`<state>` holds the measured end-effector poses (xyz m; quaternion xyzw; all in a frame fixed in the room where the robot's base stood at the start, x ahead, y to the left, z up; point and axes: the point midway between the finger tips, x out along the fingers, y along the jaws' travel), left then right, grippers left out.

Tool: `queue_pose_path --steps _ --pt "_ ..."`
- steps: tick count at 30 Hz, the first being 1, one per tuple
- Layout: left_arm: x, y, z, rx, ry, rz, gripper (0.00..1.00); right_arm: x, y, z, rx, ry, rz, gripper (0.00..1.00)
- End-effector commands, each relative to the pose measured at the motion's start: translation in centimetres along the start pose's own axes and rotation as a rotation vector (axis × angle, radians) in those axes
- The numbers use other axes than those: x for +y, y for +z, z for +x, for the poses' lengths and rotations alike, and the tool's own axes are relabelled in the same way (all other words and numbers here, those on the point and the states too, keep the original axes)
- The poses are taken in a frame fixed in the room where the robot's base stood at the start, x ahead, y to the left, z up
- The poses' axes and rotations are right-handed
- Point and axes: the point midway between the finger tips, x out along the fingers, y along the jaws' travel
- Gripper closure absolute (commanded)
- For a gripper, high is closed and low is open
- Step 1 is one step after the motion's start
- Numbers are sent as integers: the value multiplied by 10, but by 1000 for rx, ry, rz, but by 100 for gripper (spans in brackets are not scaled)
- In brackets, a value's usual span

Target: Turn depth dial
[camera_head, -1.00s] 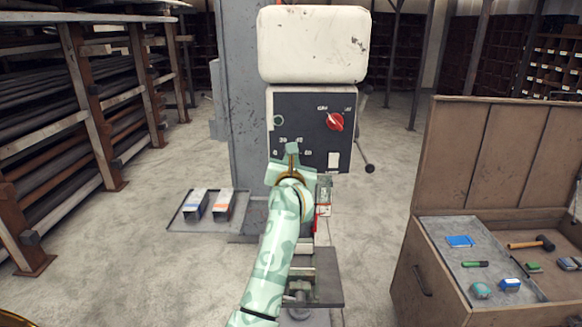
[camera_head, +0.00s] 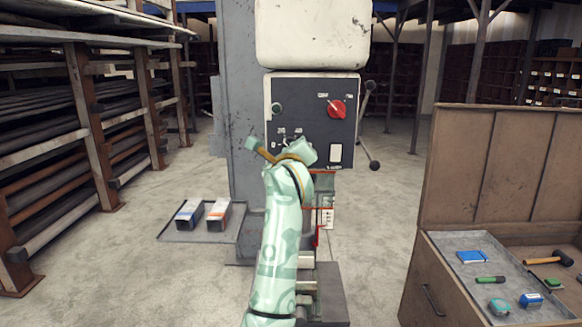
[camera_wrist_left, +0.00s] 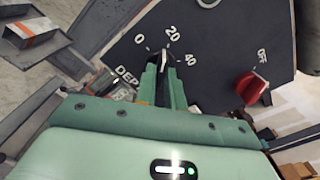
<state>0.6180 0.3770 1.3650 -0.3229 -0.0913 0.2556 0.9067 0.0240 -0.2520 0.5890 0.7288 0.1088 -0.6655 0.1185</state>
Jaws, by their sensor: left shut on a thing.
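The depth dial (camera_wrist_left: 157,58) is a small black knob with a white pointer mark, on the dark control panel (camera_wrist_left: 221,50) of a drill-press-like machine. In the left wrist view its mark points roughly toward the 20, between the printed 0 and 40. My left gripper (camera_wrist_left: 165,76) is shut on the dial, one green finger on each side. In the head view the same gripper (camera_head: 285,148) is tilted at the panel's lower left and hides most of the dial. My right gripper is not in view.
A lever (camera_head: 368,120) sticks out at the machine's right. A wooden tool chest (camera_head: 440,290) stands open at right, a low tray (camera_head: 172,236) at left.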

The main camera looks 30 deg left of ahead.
Motion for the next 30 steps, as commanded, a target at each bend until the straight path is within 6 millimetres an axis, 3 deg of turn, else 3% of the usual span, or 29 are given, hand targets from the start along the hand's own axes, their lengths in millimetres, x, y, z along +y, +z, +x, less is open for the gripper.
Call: queue_pose_path --steps 1,15,30 --pt "4 -6 1 0 0 -43 100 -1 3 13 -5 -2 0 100" --pt "3 -6 1 1 0 -486 100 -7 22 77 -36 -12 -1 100" --pt "1 -3 1 1 0 -827 100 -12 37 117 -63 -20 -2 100"
